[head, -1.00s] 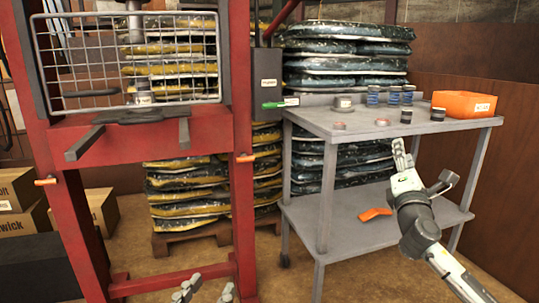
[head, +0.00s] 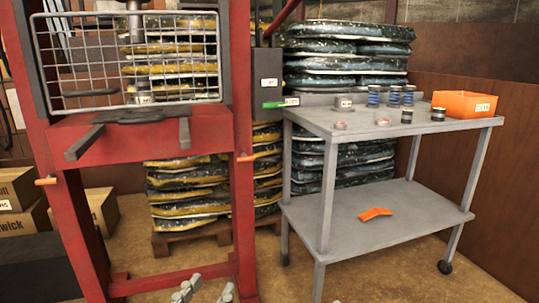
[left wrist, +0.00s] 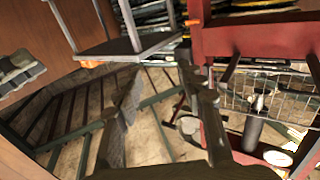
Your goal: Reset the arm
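My left gripper (head: 207,289) shows at the bottom edge of the head view, in front of the red press frame (head: 243,150). Its two fingers stand apart with nothing between them. In the left wrist view the fingers of this gripper (left wrist: 163,85) also reach up with a gap between them, the red frame to their right. My right gripper does not show in the head view.
A grey two-shelf cart (head: 410,215) stands at right. An orange bin (head: 464,104) and several small cans and rings are on its top; an orange angled piece (head: 375,213) lies on its lower shelf. A wire guard (head: 75,65) hangs on the press. Stacked bags stand behind.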

